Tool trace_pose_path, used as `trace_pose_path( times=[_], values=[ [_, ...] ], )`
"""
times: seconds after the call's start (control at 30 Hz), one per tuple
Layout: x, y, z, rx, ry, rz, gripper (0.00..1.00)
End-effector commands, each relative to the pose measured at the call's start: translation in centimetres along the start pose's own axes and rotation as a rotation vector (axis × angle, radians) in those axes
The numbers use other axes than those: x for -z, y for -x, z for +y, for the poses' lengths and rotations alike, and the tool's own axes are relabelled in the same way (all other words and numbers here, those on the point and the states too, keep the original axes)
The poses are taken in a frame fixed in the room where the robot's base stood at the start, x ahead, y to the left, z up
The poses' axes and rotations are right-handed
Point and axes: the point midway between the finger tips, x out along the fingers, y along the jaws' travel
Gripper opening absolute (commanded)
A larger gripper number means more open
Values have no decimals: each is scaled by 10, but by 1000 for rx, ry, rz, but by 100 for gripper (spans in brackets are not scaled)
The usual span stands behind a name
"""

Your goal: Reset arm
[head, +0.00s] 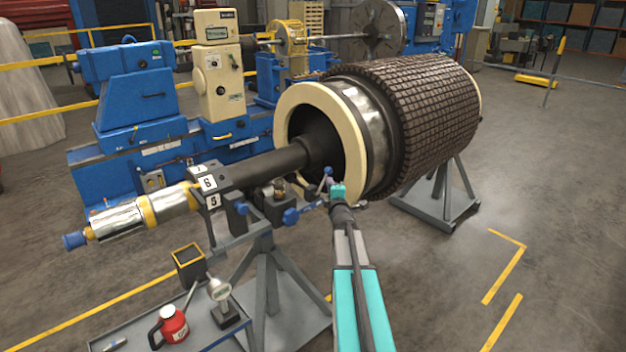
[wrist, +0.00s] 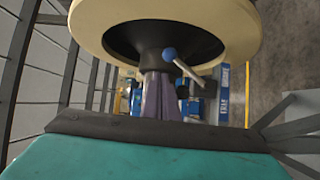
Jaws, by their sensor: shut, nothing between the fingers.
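My arm, teal and grey, reaches up from the bottom of the head view. My gripper (head: 338,190) is at its far end, just in front of the pale end ring (head: 296,108) of the large rotor (head: 425,105) and right of the blue clamp handle (head: 300,213). In the wrist view my gripper (wrist: 161,85) shows two greyish fingers close together, with nothing held. The pale end ring (wrist: 88,25) fills the top of that view. A lever with a blue ball (wrist: 169,55) appears beside the fingers; I cannot tell whether they touch.
A grey cart (head: 215,335) holds a red can (head: 171,326), a gauge (head: 222,297) and a yellow-rimmed box (head: 188,263). Blue machines (head: 140,100) stand behind. The floor at right is open.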

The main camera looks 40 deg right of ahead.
Motion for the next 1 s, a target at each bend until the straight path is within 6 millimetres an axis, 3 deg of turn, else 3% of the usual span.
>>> trace_pose_path(
  times=[0.23, 0.37, 0.47, 0.67, 1.0],
  values=[
    [1, 0, 0, 0, 0, 1, 0],
    [10, 5, -21, 38, -36, -9, 0],
    [23, 12, -51, 95, -89, -27, 0],
    [57, 42, -133, 262, -232, -87, 0],
    [115, 123, -271, 568, -436, -227, 0]
  ],
)
